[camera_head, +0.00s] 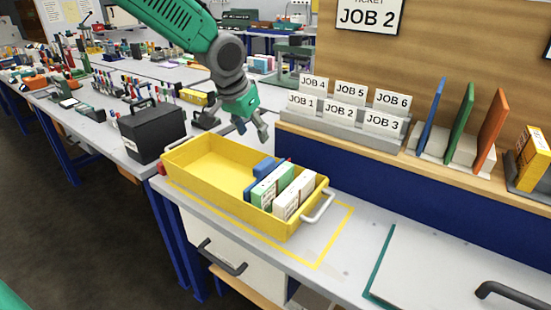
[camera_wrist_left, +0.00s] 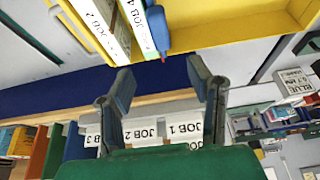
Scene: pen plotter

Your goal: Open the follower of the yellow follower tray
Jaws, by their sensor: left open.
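The yellow follower tray (camera_head: 195,178) stands on the bench inside a yellow outline, with its left part empty. Several white and green job packs (camera_head: 285,190) stand upright at its right end. The blue follower (camera_head: 263,168) stands against the left side of the packs. In the left wrist view the follower (camera_wrist_left: 157,28) shows beside the packs, with a small red part at its end. My left gripper (camera_head: 252,131) is open and empty above the tray's back edge, apart from the follower. Its two spread fingers (camera_wrist_left: 160,88) show in the left wrist view. My right gripper is not in view.
A grey rack of job cards (camera_head: 340,122) stands on the ledge behind the tray. Blue, green and orange upright panels (camera_head: 460,125) stand to its right. A black box (camera_head: 150,130) is left of the tray. A drawer handle (camera_head: 222,258) juts out below.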

